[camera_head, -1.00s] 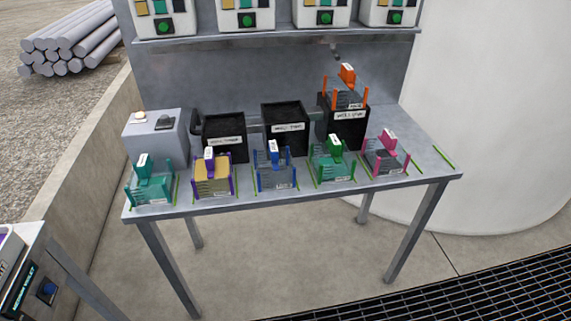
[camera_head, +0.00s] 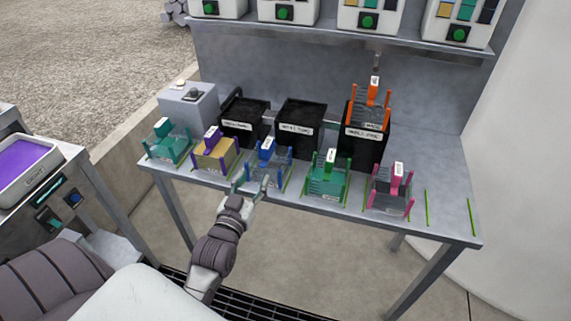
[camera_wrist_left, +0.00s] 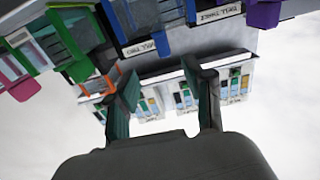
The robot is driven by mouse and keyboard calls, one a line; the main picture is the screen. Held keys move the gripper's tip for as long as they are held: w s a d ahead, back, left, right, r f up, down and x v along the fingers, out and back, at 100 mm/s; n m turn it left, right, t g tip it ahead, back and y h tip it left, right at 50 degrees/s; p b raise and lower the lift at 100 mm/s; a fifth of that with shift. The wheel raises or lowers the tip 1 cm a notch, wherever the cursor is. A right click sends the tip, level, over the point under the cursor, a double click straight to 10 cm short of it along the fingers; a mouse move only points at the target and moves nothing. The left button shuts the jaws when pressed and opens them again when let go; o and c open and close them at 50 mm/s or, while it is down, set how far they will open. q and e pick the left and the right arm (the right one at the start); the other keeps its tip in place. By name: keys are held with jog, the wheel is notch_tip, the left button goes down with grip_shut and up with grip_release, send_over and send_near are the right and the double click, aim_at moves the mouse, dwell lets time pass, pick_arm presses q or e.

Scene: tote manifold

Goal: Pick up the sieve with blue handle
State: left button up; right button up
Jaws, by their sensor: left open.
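The sieve with the blue handle (camera_head: 267,150) stands on the table among the row of sieves, third from the left. Its blue parts also show at the top of the left wrist view (camera_wrist_left: 158,40), cut off by the edge. My left gripper (camera_head: 250,184) is open and empty, at the table's front edge just in front of and slightly left of the blue sieve, apart from it. Its two spread fingers show in the left wrist view (camera_wrist_left: 160,80). My right gripper is not in view.
A purple-handled sieve (camera_head: 212,146) stands left of the blue one, a green-handled sieve (camera_head: 328,178) right. A teal sieve (camera_head: 166,143) and a pink sieve (camera_head: 393,185) stand at the row's ends. An orange sieve (camera_head: 373,104) sits on a black box (camera_head: 362,150) behind.

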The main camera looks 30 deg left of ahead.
aim_at(268, 147)
pick_arm(q)
jog(key=x, duration=0.5)
jog(key=shift+w+a, duration=0.1)
jog(key=shift+a, duration=0.25)
jog(key=shift+x, duration=1.1)
jog(key=shift+w+p, duration=0.35)
jog(key=shift+w, duration=0.15)
jog(key=x, duration=0.4)
jog(key=shift+w+a+r+p, duration=0.1)
jog(key=shift+w+p, duration=0.25)
grip_shut()
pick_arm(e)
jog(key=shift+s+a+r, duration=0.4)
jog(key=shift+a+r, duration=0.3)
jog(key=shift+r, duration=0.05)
